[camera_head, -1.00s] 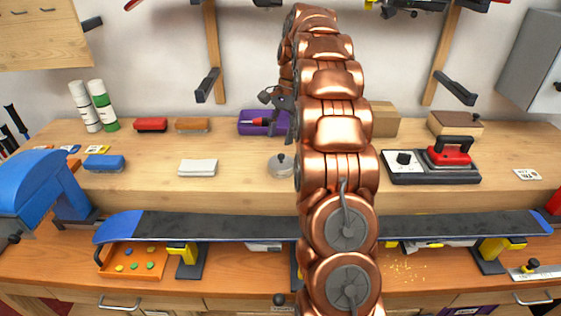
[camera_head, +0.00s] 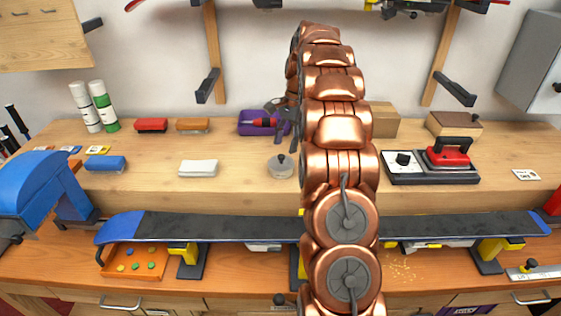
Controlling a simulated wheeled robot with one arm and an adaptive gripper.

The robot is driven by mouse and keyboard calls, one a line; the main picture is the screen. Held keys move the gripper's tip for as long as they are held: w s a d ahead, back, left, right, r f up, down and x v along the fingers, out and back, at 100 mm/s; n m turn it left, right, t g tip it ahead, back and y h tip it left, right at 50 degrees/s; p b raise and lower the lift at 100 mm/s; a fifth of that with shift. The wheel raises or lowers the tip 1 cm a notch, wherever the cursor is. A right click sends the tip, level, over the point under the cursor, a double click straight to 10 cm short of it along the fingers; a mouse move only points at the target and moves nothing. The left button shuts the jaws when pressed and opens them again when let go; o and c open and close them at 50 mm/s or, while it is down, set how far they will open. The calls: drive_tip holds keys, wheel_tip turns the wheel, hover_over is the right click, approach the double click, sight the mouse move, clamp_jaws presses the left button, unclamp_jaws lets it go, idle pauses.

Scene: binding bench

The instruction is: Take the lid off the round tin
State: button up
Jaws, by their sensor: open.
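The round tin (camera_head: 281,169) is a small, pale grey tin on the wooden bench, just left of my arm. Its lid (camera_head: 281,160) has a dark knob and sits on top of the tin. My gripper (camera_head: 282,122) is dark and open, behind and above the tin, in front of the purple box. It is apart from the lid. My copper arm hides part of the gripper and the bench to the right of the tin.
A white cloth-like block (camera_head: 198,168) lies left of the tin. A waxing iron (camera_head: 449,154) is on the right. A long dark ski or board (camera_head: 220,227) spans the front. Bench between block and tin is clear.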

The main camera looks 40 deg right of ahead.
sight(282, 155)
drive_tip(key=shift+p+x, duration=1)
drive_tip(key=shift+x, duration=1.45)
drive_tip(key=shift+w, duration=0.15)
clamp_jaws()
